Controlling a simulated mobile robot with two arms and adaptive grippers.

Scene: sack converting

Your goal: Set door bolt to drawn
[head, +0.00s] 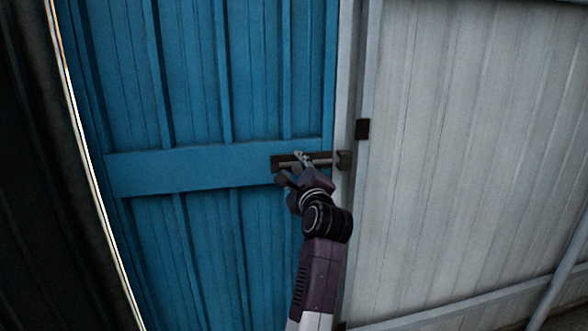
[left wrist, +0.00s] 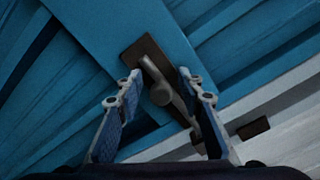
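The door bolt (head: 318,162) is a grey rod on a dark plate, mounted on the cross rail of a blue door (head: 240,90). The rod reaches right to a dark keeper (head: 344,160) on the pale door post. In the left wrist view the bolt (left wrist: 158,72) and its rounded knob (left wrist: 160,94) show between my fingers. My left gripper (head: 291,167) is at the bolt, with its fingers apart on either side of it (left wrist: 160,78); I cannot tell whether they touch it. The keeper is partly hidden behind a finger in the wrist view. My right gripper is not in view.
A pale corrugated wall (head: 460,150) stands right of the door post. A bright edge runs down the door's left side, beside a dark wall (head: 40,200).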

